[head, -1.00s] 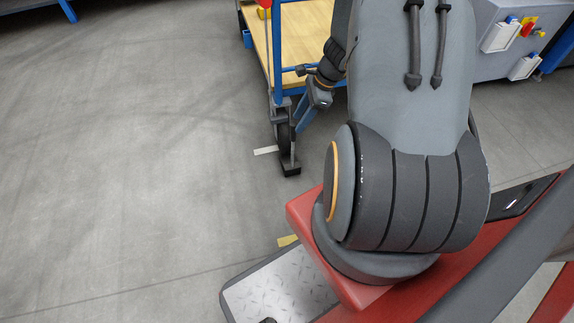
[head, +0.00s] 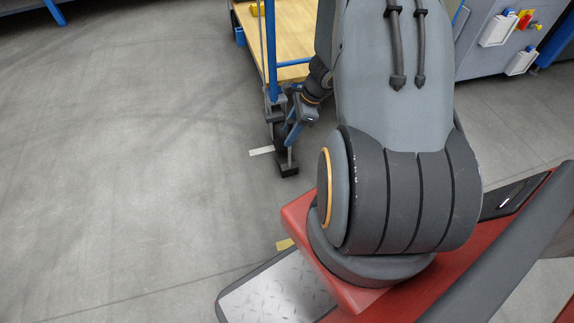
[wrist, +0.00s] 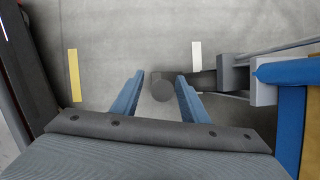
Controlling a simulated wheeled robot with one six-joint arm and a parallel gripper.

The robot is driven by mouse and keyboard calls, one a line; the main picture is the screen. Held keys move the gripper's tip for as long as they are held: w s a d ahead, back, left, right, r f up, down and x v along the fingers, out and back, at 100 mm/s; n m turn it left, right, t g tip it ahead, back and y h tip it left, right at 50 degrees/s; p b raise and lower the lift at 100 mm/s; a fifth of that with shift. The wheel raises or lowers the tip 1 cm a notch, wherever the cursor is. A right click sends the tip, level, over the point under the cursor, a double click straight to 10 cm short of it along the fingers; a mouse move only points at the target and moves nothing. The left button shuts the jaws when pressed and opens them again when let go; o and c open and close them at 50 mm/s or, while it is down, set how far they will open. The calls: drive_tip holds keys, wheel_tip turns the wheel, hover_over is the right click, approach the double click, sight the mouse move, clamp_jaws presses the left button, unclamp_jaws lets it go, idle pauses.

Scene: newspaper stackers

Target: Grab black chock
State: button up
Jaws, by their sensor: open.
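The black chock (head: 288,171) lies on the floor against the cart's caster wheel (head: 279,135). In the wrist view the chock (wrist: 162,90) shows as a dark rounded end between my two blue fingers, with a dark part reaching right behind the right finger. My gripper (wrist: 159,76) is open, with one finger on each side of that end. In the head view my gripper (head: 292,135) points down beside the wheel, just above the chock. I cannot tell whether a finger touches it.
The cart's blue post (head: 271,50) and wooden deck (head: 291,35) stand close by my wrist. A white floor mark (wrist: 196,55) and a yellow one (wrist: 74,75) lie on the floor. The floor to the left is clear.

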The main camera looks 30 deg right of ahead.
clamp_jaws()
idle(1.3)
